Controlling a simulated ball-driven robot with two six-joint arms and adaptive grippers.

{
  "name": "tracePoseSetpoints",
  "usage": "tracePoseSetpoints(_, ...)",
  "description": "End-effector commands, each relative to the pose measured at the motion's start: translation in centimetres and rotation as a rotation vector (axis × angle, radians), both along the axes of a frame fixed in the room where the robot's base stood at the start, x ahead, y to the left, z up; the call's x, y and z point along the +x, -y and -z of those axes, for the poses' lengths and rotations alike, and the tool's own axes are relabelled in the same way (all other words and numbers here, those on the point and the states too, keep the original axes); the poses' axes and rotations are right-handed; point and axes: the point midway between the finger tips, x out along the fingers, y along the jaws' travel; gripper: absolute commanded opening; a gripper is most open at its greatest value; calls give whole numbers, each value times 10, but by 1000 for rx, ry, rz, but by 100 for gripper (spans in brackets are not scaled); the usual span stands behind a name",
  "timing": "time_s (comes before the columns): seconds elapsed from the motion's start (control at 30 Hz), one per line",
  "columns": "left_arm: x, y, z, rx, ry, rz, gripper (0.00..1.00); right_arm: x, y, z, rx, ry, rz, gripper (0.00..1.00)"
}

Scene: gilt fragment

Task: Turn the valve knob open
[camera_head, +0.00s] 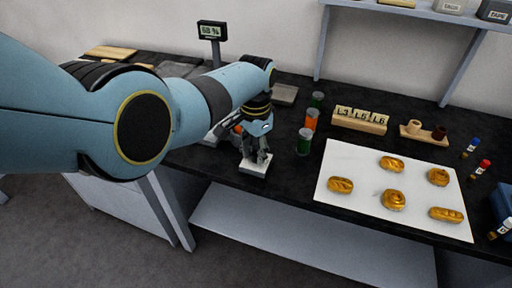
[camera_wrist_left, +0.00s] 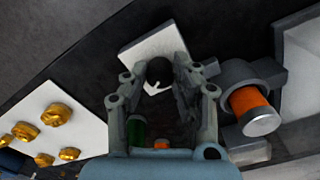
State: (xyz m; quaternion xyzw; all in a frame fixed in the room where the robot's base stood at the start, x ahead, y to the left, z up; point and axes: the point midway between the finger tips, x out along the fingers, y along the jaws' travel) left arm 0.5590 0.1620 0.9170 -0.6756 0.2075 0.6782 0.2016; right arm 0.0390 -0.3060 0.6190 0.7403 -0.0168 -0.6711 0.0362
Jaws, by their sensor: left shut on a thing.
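The valve knob (camera_wrist_left: 159,72) is dark with a white pointer mark and sits on a white base plate (camera_wrist_left: 140,50). In the head view the plate (camera_head: 251,170) lies near the front edge of the dark counter, and the knob is hidden by my fingers. My left gripper (camera_head: 257,157) points down over the plate, shut on the knob, with a finger on each side of it. A small display (camera_head: 211,30) on a post at the back reads 60 %. My right gripper is not in view.
A grey holder with an orange cylinder (camera_wrist_left: 251,106) stands close beside the left gripper. Green and orange jars (camera_head: 304,141) stand to its right. A white sheet (camera_head: 335,165) with several golden pastries lies farther right. A block rack (camera_head: 358,123) is behind.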

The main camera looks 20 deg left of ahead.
Motion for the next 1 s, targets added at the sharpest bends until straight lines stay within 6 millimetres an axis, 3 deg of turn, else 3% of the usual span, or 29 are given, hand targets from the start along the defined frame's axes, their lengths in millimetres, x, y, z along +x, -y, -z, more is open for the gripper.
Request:
tracePoseSetpoints(0.5, 2, -1, -1, 0, 2, 419, 0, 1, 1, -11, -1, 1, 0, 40)
tracePoseSetpoints(1.0, 2, -1, -1, 0, 4, 561, 0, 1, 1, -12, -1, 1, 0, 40)
